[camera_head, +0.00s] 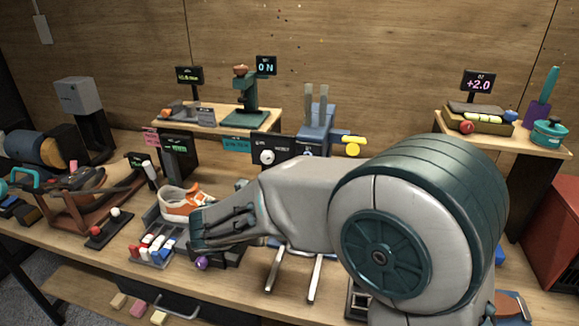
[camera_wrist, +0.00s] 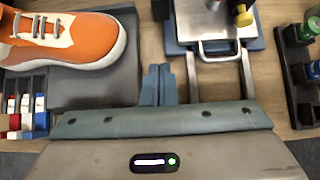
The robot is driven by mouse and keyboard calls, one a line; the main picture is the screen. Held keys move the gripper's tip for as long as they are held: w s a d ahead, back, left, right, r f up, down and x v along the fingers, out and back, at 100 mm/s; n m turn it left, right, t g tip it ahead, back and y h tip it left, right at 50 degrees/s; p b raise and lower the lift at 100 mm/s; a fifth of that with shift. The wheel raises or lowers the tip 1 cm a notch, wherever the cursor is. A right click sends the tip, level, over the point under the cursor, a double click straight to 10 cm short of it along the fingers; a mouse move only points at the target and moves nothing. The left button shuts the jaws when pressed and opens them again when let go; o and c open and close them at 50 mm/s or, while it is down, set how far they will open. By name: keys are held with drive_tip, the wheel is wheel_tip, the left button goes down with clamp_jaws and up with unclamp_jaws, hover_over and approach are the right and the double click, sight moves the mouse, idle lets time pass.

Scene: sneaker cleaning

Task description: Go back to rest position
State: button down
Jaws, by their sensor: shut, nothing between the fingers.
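My gripper (camera_wrist: 158,85) is shut and empty in the wrist view, with its two blue-grey fingers together. It hangs over the bench between a dark grey pad and a metal-framed device. In the head view my arm crosses the middle and right, and its end covers part of the bench behind the small rack. An orange and white sneaker (camera_wrist: 62,38) lies on the dark grey pad (camera_wrist: 95,85) to the left of my fingers. The sneaker also shows in the head view (camera_head: 181,201), left of my arm, partly hidden.
A rack (camera_head: 152,250) of red, white and blue pieces stands at the bench's front edge. The metal-railed device (camera_wrist: 210,22) is right of my fingers, with a dark bottle rack (camera_wrist: 300,65) beyond it. Raised shelves (camera_head: 455,124) with tools and displays stand at the back.

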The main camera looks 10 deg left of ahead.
drive_tip(key=s+d+r+m+g+h, duration=0.1)
drive_tip(key=d+r+m+g, duration=0.1)
drive_tip(key=d+m, duration=0.65)
drive_tip(key=s+d+r+m+g+h, duration=0.15)
drive_tip(key=d+m, duration=0.45)
drive_tip(key=d, duration=0.6)
drive_tip(key=s+d+m+g+y, duration=0.2)
drive_tip(key=s+d+m, duration=1)
drive_tip(key=m, duration=0.8)
drive_tip(key=shift+s+d+r+m+g+y, duration=0.2)
drive_tip(key=shift+s+d+m+g+y, duration=0.15)
drive_tip(key=shift+s+y, duration=0.5)
drive_tip(key=shift+s, duration=0.2)
